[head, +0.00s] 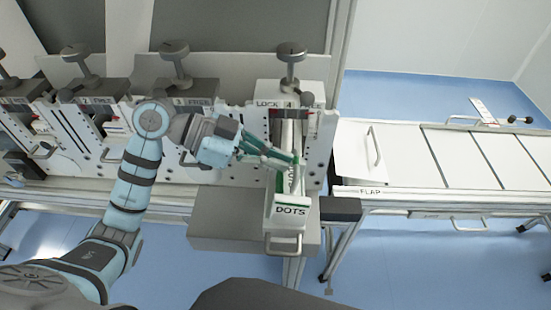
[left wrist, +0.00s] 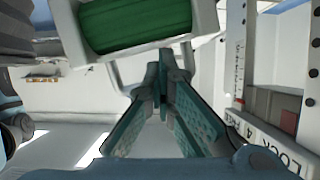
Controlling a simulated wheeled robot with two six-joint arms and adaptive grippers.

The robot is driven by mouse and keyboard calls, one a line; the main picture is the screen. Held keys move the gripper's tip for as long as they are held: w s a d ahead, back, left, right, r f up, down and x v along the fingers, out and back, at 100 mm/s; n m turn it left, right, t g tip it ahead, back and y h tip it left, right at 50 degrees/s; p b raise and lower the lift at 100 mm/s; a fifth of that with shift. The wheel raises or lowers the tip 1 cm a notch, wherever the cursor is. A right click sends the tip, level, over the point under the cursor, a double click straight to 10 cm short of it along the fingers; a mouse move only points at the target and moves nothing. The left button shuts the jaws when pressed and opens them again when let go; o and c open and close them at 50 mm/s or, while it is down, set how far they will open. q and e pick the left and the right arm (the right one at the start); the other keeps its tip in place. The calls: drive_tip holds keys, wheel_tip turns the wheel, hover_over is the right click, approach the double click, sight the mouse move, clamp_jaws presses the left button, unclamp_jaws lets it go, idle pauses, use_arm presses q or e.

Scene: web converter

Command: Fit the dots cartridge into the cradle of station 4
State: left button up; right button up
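The dots cartridge (head: 291,207) is a pale, long body with green on it, a DOTS label and a front handle. It lies lengthwise in the cradle of station 4 (head: 316,150), its labelled front end sticking out toward me. How deep it sits is unclear. My left gripper (head: 292,163) is over the cartridge from the left, its fingers across the green part; contact is unclear. In the left wrist view its fingertips (left wrist: 161,75) meet with nothing visible between them. A green roller in a white frame (left wrist: 140,22) shows above them. My right gripper is out of view.
A knob (head: 291,52) stands above station 4, by a LOCK label also seen in the left wrist view (left wrist: 262,140). Neighbouring stations with knobs (head: 174,50) line the left. A grey block (head: 215,235) sits below; the flap table (head: 362,160) is at right.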

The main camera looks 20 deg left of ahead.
use_arm(q)
drive_tip(key=o, duration=1)
drive_tip(key=shift+s+d, duration=0.1)
drive_tip(key=shift+s, duration=0.2)
drive_tip(key=shift+c, duration=0.2)
drive_tip(key=o, duration=1.2)
drive_tip(key=shift+w+d+f, duration=0.1)
drive_tip(key=shift+w, duration=0.3)
drive_tip(key=shift+o, duration=0.2)
drive_tip(key=shift+s, duration=0.1)
drive_tip(key=b+v, duration=0.2)
drive_tip(key=v, duration=1)
drive_tip(key=shift+r, duration=0.2)
drive_tip(key=shift+f, duration=0.1)
